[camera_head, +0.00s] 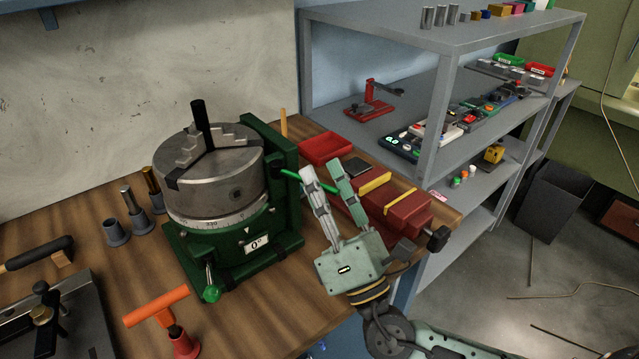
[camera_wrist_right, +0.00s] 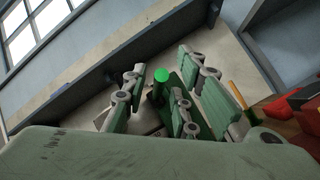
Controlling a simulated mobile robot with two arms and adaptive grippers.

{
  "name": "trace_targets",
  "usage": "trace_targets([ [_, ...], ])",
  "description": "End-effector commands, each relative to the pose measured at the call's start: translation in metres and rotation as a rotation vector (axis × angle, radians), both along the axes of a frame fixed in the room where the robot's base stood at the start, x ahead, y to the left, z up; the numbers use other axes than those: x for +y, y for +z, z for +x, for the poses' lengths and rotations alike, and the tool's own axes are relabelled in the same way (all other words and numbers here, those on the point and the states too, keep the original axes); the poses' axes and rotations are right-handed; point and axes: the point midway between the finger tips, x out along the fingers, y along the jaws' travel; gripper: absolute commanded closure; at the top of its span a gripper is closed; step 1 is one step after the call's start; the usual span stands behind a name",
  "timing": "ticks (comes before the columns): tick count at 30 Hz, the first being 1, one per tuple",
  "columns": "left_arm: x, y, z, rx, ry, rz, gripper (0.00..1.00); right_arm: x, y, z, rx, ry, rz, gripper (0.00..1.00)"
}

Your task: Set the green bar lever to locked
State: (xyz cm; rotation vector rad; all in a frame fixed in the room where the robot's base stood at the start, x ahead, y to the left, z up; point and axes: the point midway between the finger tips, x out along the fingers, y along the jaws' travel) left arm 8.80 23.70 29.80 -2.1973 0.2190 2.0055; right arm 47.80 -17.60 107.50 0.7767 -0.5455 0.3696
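The green bar lever (camera_head: 291,174) sticks out to the right from the dark green upright of the rotary table (camera_head: 214,185), which carries a grey chuck. Its round bright green end (camera_wrist_right: 160,75) shows in the right wrist view. My right gripper (camera_head: 322,170) is open at the lever, with its fingers apart. In the wrist view the fingers (camera_wrist_right: 160,92) stand on both sides of the green end. Fingers hide part of the bar in the head view, and I cannot tell whether they touch it. My left gripper is not in view.
A red vise (camera_head: 403,210) lies right behind my right gripper. A red tray (camera_head: 325,148) sits behind it. A green ball-ended handle (camera_head: 210,293) is at the rotary table's front. An orange T-handle (camera_head: 156,305) stands at the front left. A grey shelf (camera_head: 440,75) rises at the right.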

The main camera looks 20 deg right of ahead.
Motion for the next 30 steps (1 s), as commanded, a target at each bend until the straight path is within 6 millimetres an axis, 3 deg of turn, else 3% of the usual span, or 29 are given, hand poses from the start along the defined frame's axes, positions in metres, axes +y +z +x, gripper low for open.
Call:
trace_targets([
  [11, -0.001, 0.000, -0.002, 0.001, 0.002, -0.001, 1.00, -0.001, -0.004, -0.004, 0.002, -0.003, -0.001, 0.72],
  [24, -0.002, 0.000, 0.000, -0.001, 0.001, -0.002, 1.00, -0.010, -0.055, -0.072, 0.005, -0.001, -0.002, 0.72],
  [30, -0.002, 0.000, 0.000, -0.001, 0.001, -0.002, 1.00, -0.013, -0.068, -0.092, 0.001, -0.001, -0.002, 0.72],
])
